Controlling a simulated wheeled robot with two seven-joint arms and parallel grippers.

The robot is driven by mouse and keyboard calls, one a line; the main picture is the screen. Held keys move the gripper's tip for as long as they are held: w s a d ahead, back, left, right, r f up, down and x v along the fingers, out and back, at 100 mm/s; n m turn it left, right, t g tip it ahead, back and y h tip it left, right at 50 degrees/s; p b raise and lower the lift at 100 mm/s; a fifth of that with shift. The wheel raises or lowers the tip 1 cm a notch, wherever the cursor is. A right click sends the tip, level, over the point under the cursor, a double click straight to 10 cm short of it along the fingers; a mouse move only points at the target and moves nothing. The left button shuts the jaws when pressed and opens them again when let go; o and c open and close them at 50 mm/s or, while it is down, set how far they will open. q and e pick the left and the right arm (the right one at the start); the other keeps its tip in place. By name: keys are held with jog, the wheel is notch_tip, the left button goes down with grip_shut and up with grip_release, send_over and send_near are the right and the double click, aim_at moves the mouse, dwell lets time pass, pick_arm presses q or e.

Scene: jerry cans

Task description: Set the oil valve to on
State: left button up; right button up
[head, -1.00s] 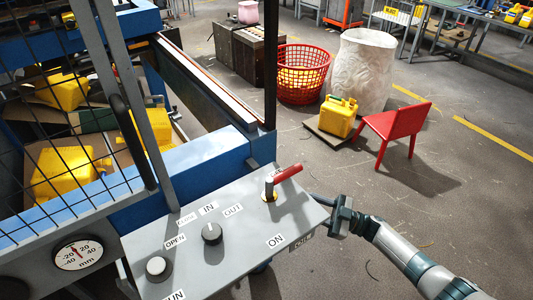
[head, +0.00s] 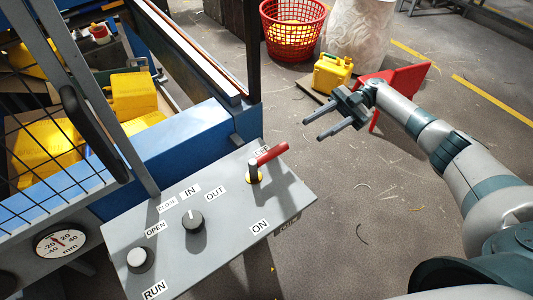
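The oil valve is a red lever (head: 272,153) on a short grey post with a yellow base, at the upper right of the grey control panel (head: 200,262). Its handle points to the upper right in the head view. A white ON label (head: 260,226) sits below the valve. Another label behind the handle (head: 262,149) is partly hidden. My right gripper (head: 313,127) is open and empty, above and to the right of the lever's tip in the picture, apart from it. Its fingers point left and slightly down. My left gripper is out of view.
Two knobs (head: 193,220) and (head: 140,260) sit on the panel. A dial gauge (head: 60,243) and a mesh guard are at left. A yellow jerry can (head: 332,73), red chair (head: 398,80) and red basket (head: 292,30) stand behind. The floor right of the panel is clear.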

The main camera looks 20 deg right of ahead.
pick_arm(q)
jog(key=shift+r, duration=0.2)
pick_arm(e)
jog(key=shift+a, duration=0.2)
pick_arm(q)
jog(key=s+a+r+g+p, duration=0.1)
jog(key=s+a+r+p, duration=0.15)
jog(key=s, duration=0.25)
pick_arm(e)
send_near(267, 157)
jog(key=p+x, duration=0.4)
jog(key=x, duration=0.1)
jog(key=p+x, duration=0.2)
jog(key=x, duration=0.1)
jog(key=shift+w+a+f, duration=0.15)
jog(key=shift+w+f, duration=0.1)
jog(key=shift+f, duration=0.1)
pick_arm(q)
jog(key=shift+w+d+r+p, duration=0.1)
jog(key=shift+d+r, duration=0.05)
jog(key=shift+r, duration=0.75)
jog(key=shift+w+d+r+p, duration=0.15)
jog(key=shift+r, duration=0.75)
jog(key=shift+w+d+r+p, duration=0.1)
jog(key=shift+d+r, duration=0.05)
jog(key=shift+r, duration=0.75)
pick_arm(e)
jog(key=shift+s+a+f, duration=0.15)
jog(key=shift+s+a, duration=0.05)
jog(key=shift+a, duration=0.45)
